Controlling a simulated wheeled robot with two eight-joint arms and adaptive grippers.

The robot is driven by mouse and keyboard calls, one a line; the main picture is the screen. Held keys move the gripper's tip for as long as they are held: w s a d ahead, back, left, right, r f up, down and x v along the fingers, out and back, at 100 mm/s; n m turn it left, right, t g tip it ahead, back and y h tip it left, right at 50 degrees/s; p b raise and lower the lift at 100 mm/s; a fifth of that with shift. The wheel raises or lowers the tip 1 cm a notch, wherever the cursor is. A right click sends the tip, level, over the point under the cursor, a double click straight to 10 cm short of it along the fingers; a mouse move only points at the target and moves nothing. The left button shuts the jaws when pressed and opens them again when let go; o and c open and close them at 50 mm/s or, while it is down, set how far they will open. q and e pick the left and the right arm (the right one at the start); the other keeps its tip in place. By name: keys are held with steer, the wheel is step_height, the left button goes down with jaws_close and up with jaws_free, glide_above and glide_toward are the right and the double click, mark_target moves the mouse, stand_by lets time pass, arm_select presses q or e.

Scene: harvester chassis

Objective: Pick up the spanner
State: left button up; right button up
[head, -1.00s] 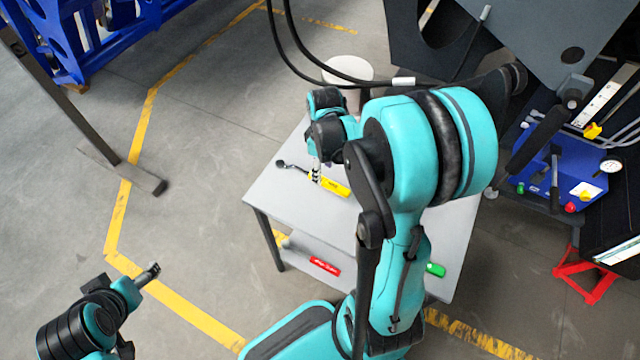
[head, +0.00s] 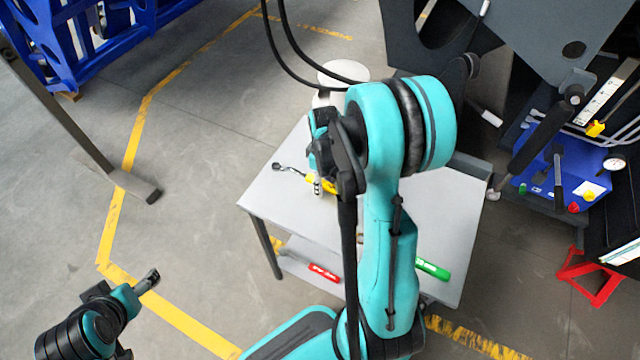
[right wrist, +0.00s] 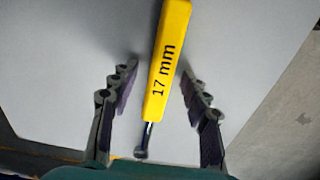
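The spanner lies on the grey table, with a dark ring end (head: 277,167) and a yellow sleeve (head: 329,186) partly hidden by my right arm. In the right wrist view its yellow sleeve (right wrist: 166,62) reads "17 mm". My right gripper (head: 318,184) is over the spanner. In the right wrist view the right gripper (right wrist: 158,72) has its fingers spread, one on each side of the sleeve, with gaps visible on both sides. My left gripper (head: 152,280) is at lower left, away from the table; its finger gap is too small to judge.
The grey table (head: 440,215) has clear top space to the right. A white bin (head: 343,72) stands behind. Dark machinery (head: 530,40) hangs at upper right.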

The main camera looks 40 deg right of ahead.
jaws_close()
steer(key=shift+r+p, duration=0.3)
steer(key=shift+r, duration=0.2)
steer(key=r+p, duration=0.1)
steer(key=r, duration=0.1)
steer(key=r+p, duration=0.1)
steer(key=r, duration=0.1)
steer(key=shift+d, duration=0.4)
steer(key=d+r+p, duration=0.3)
steer(key=d+r, duration=0.3)
steer(key=d, duration=0.5)
steer(key=shift+s, duration=0.4)
steer(key=shift+a, duration=0.1)
